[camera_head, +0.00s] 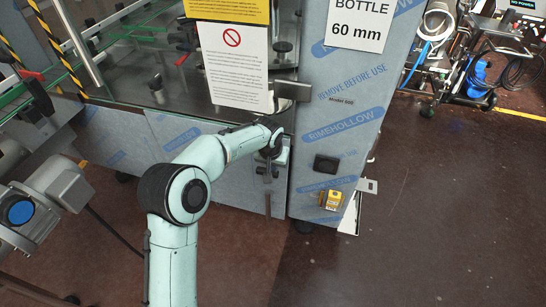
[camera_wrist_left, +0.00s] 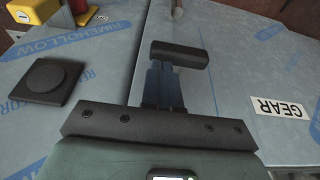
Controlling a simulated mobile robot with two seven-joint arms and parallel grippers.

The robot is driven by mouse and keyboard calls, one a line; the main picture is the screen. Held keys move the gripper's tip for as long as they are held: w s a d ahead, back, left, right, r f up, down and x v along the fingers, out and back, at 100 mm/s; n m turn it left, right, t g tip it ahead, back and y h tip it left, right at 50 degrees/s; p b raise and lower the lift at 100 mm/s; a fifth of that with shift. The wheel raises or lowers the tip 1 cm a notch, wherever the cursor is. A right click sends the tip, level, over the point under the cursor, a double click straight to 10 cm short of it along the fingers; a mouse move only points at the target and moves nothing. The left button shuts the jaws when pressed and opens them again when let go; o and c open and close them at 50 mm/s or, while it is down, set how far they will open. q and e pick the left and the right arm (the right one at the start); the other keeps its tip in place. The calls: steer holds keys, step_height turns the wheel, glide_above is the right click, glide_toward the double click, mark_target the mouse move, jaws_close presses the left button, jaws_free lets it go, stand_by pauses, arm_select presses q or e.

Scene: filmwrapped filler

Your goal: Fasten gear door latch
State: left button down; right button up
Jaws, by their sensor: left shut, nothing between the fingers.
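The gear door is a grey film-wrapped panel with a white GEAR label (camera_wrist_left: 281,107) at the right of the left wrist view. A black bar-shaped handle (camera_wrist_left: 180,53), which looks like the latch, lies across the panel seam just beyond my left fingertips. My left gripper (camera_wrist_left: 164,74) is shut and empty, its dark fingers close to the handle; whether they touch it I cannot tell. In the head view my left arm reaches to the latch area, and the left gripper (camera_head: 268,166) is small and partly hidden by its wrist. My right gripper does not show.
A black square fitting (camera_wrist_left: 50,82) is on the neighbouring panel. A yellow box (camera_head: 331,200) sits low on the cabinet (camera_head: 345,100). A hanging notice sheet (camera_head: 234,65) is above my left wrist. The floor at the right is clear; a cart (camera_head: 470,60) stands behind.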

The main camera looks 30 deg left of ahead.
mark_target(278, 176)
arm_select(q)
steer(key=shift+f, duration=0.7)
